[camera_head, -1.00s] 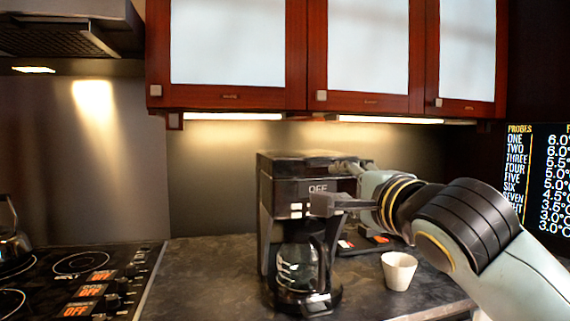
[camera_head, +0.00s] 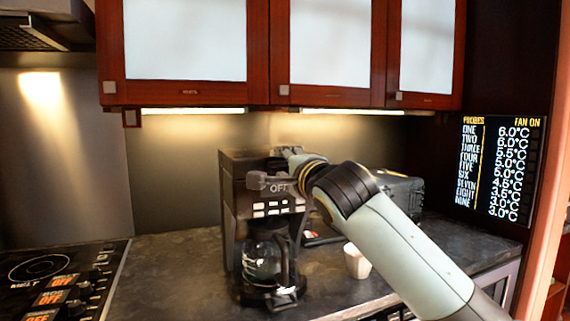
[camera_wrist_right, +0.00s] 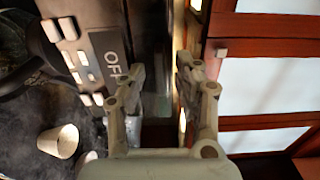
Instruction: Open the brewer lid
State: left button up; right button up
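The black brewer (camera_head: 238,215) stands upright on the counter, with a glass carafe (camera_head: 262,260) in its lower bay. Its front panel shows white buttons and the word OFF. Its lid (camera_head: 235,156) is at the top and looks closed; my gripper hides part of it. My right gripper (camera_head: 271,167) is at the upper front of the brewer. In the right wrist view, its fingers (camera_wrist_right: 158,85) are apart with nothing held, one beside the OFF panel (camera_wrist_right: 110,58) and one on the cabinet side. I cannot tell whether either touches the brewer. My left gripper is out of view.
A white cup (camera_head: 357,262) stands on the counter (camera_head: 185,265) right of the brewer, close under my right arm. A dark appliance (camera_head: 402,192) is behind the arm. Wall cabinets (camera_head: 188,93) hang above. A stovetop (camera_head: 60,270) lies left. Counter left of the brewer is clear.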

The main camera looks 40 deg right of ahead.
grip_shut()
dwell(0.3)
